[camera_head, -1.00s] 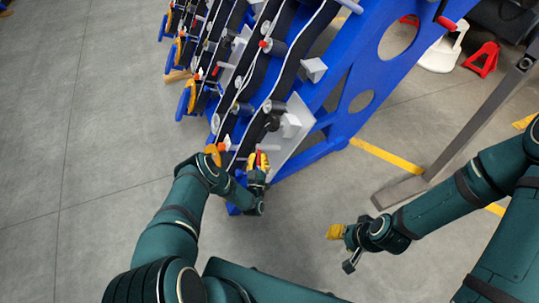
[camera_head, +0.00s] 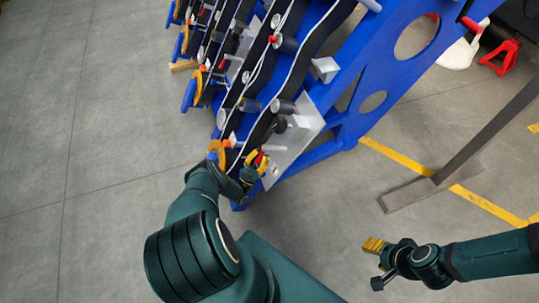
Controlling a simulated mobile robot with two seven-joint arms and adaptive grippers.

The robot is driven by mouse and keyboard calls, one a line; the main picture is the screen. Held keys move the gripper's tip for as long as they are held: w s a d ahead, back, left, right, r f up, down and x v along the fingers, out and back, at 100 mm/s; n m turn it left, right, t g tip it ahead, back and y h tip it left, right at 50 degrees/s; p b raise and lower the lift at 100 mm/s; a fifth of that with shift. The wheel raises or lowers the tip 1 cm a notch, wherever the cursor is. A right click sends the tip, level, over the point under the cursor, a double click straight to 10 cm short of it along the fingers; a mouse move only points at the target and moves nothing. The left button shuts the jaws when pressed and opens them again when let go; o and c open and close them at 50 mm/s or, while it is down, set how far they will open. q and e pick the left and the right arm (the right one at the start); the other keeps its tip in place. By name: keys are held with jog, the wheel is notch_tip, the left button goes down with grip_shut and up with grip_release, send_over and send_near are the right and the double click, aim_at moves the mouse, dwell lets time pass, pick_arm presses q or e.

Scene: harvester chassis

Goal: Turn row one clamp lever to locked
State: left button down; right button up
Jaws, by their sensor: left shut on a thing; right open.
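The blue harvester chassis (camera_head: 345,85) carries rows of rollers and black belts. My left gripper (camera_head: 258,161), with yellow fingers, is at the lower end of the nearest row, beside a pale plate. It is shut on a small red-tipped lever (camera_head: 260,158), mostly hidden by the fingers. I cannot read from this view whether that lever stands at locked. My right gripper (camera_head: 374,245), with yellow fingers, is open and empty over the floor, well away from the chassis.
A grey metal post with a foot (camera_head: 405,194) stands to the right. A red jack stand (camera_head: 500,57) and a white object (camera_head: 462,50) are at the upper right. Floor at left is clear.

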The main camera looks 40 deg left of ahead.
pick_arm(q)
jog(key=shift+w+r, duration=0.1)
dwell(0.3)
jog(key=c, duration=0.9)
grip_release()
jog(key=shift+d, duration=0.1)
jog(key=s+f, duration=0.1)
jog(key=s, duration=0.6)
jog(key=s+a+f, duration=0.1)
jog(key=s+f, duration=0.1)
jog(key=s, duration=0.6)
jog(key=shift+s+a+f, duration=0.25)
jog(key=shift+s+a, duration=0.05)
